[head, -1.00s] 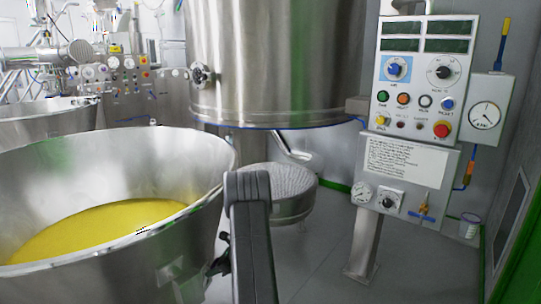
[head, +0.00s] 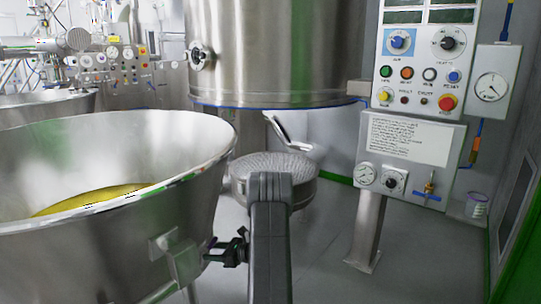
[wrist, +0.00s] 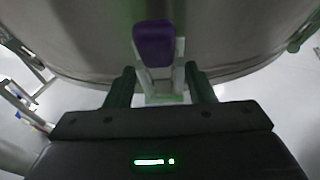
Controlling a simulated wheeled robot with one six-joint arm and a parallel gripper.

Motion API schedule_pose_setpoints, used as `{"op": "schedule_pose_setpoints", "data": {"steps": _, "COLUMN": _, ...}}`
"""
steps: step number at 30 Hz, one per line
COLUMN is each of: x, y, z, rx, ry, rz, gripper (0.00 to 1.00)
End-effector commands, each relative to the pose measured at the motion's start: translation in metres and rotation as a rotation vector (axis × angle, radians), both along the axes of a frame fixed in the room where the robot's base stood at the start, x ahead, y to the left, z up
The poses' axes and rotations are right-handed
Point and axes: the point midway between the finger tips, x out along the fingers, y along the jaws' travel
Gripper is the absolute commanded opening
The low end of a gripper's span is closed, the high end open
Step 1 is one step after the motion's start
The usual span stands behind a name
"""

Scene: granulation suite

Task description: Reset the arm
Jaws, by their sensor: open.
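My gripper (wrist: 160,92) shows in the wrist view with its two dark fingers apart. A pale upright bar with a purple end (wrist: 153,43) lies in line with the gap between them, in front of a curved steel wall (wrist: 90,40). I cannot tell whether the bar is inside the gap or beyond it. In the head view my dark grey arm link rises at the bottom centre and hides part of the floor.
A large steel bowl (head: 195,215) with yellow powder (head: 90,200) fills the left, with a bracket and dark fitting (head: 235,248) on its side. A round steel sieve (head: 300,190) stands behind my arm. A control panel (head: 420,70) stands right. Grey floor (head: 325,240) is open between.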

Motion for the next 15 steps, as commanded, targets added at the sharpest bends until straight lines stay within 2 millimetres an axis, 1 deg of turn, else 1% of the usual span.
{"op": "schedule_pose_setpoints", "data": {"steps": 1, "x": 0.0, "y": -0.001, "z": -0.008, "rx": 0.029, "ry": -0.006, "rz": -0.002, "gripper": 0.49}}
{"op": "schedule_pose_setpoints", "data": {"steps": 15, "x": 0.0, "y": -0.004, "z": -0.021, "rx": 0.338, "ry": -0.093, "rz": -0.002, "gripper": 0.49}}
